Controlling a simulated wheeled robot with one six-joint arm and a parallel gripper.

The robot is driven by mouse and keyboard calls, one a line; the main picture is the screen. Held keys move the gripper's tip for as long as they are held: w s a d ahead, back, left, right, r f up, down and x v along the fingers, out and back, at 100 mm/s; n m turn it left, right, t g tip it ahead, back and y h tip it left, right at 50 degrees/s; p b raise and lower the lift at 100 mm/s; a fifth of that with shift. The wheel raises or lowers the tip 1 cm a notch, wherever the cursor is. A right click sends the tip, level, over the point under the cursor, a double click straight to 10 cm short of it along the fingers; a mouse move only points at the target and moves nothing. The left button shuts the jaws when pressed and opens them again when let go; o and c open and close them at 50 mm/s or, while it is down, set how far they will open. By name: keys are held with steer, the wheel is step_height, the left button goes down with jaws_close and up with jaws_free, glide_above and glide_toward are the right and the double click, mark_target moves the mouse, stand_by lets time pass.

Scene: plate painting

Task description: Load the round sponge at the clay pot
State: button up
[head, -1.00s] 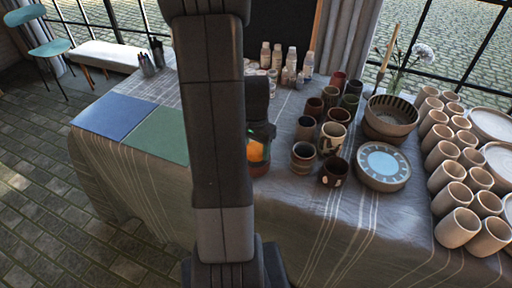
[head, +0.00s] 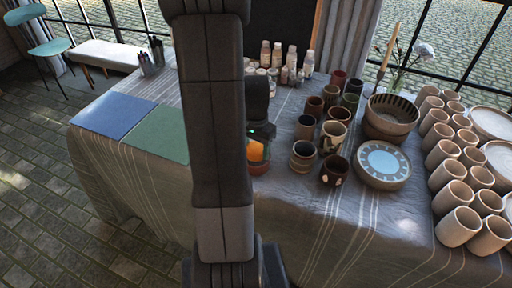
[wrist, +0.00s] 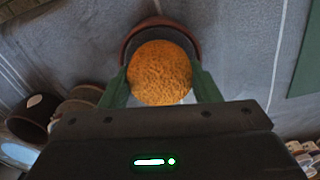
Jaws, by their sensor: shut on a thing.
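The round orange sponge (wrist: 159,72) is between the two green fingers of my gripper (wrist: 160,82) in the wrist view. My gripper is shut on it. The reddish-brown clay pot (wrist: 159,24) shows as a rim around the far side of the sponge. In the head view the sponge (head: 256,150) is just over the clay pot (head: 257,168), partly hidden behind my arm. I cannot tell whether the sponge touches the inside of the pot.
Several cups and a dark cup (head: 334,170) stand right of the pot, with a blue-centred plate (head: 383,164) and a striped bowl (head: 390,117) beyond. Blue (head: 113,117) and green (head: 160,134) mats lie to the left. Small bottles (head: 277,56) stand at the back.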

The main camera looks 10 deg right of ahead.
mark_target(256, 147)
stand_by(0.4)
steer(key=shift+r+p, duration=2.75)
steer(key=shift+r, duration=0.75)
steer(key=shift+s+f, duration=0.1)
